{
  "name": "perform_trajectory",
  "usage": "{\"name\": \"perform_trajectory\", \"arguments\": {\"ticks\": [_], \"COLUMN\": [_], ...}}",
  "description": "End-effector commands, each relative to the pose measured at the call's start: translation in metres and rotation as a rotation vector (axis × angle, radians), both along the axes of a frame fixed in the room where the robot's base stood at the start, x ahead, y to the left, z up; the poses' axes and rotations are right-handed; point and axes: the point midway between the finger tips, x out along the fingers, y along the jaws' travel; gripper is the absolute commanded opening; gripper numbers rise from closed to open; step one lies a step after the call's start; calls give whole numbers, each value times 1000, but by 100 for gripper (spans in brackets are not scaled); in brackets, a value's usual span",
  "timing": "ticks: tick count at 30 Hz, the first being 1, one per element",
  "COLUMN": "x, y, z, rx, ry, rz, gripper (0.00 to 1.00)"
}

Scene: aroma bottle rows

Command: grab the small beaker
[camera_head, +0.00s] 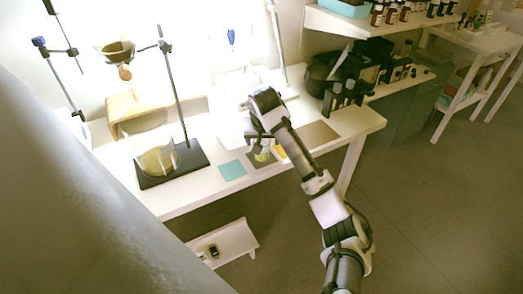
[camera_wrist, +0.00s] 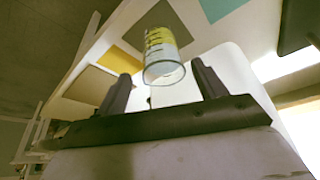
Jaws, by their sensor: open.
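My gripper (camera_wrist: 160,85) is open, with one dark finger on each side and nothing held. In the head view the gripper (camera_head: 258,140) is over the table at the beaker, and its fingers are hard to make out.
A large beaker (camera_head: 158,158) stands on a dark stand base (camera_head: 190,165) to the left. A teal mat (camera_head: 232,170) lies left of the small beaker, and a brown mat (camera_head: 318,134) lies to the right. Dark equipment (camera_head: 345,85) stands at the back right.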

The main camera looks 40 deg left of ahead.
Motion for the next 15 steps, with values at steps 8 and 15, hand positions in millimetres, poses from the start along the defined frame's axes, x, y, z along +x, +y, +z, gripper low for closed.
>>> {"name": "perform_trajectory", "arguments": {"ticks": [8, 15], "x": [11, 16], "y": [14, 19], "z": [-32, -50], "rx": [-1, 2], "ry": [-1, -3], "rz": [1, 1], "gripper": [70, 70]}}
